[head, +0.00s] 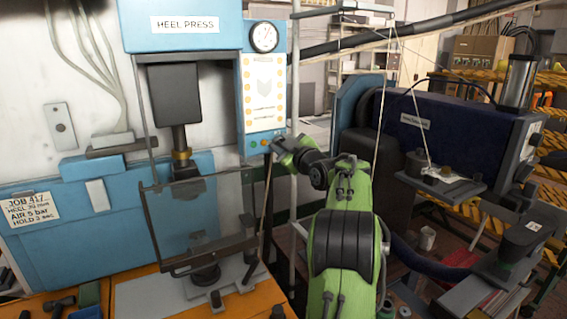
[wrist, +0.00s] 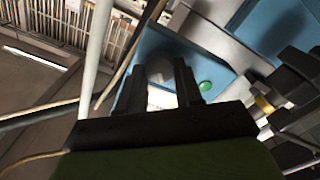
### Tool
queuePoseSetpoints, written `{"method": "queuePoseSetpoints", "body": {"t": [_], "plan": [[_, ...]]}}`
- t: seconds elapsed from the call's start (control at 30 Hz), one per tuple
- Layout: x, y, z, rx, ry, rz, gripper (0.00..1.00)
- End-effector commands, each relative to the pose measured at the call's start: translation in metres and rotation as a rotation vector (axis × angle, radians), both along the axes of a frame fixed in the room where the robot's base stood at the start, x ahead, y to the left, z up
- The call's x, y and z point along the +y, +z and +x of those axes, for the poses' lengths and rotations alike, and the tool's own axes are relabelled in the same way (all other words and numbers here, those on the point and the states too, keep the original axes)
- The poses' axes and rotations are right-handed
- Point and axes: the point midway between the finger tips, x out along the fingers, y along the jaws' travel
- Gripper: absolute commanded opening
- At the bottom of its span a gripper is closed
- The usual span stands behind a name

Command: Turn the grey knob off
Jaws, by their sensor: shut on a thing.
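The grey knob (wrist: 160,71) sits on the blue control panel (wrist: 215,62) of the heel press. My gripper (wrist: 161,82) is shut on it, with one dark finger on each side in the wrist view. In the head view my gripper (head: 277,147) reaches the lower right corner of the control panel (head: 245,152), and the knob is hidden there behind my gripper. The knob's pointer mark cannot be made out. A green button (wrist: 207,87) is just right of the fingers in the wrist view.
A round gauge (head: 264,37) is at the panel's top. A clear guard (head: 205,215) stands in front of the press, left of my arm. A dark blue machine (head: 440,130) is on the right. A thin upright pole (head: 294,90) stands close beside my gripper.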

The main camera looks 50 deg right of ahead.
Motion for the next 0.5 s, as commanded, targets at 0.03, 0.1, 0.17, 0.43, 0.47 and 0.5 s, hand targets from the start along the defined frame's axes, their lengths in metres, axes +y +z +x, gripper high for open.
{"method": "queuePoseSetpoints", "body": {"t": [0.03, 0.1, 0.17, 0.43, 0.47, 0.5], "plan": [[0.0004, -0.0066, 0.0004, 0.015, 0.001, -0.045, 0.04], [0.0005, -0.0064, 0.0004, 0.036, 0.0, -0.107, 0.04], [0.0007, -0.006, 0.0007, 0.052, 0.0, -0.161, 0.04], [0.0004, -0.0058, 0.0006, 0.132, -0.002, -0.405, 0.04], [0.0005, -0.006, 0.0007, 0.141, -0.001, -0.43, 0.04], [0.0006, -0.0058, 0.0007, 0.153, 0.0, -0.466, 0.04]]}}
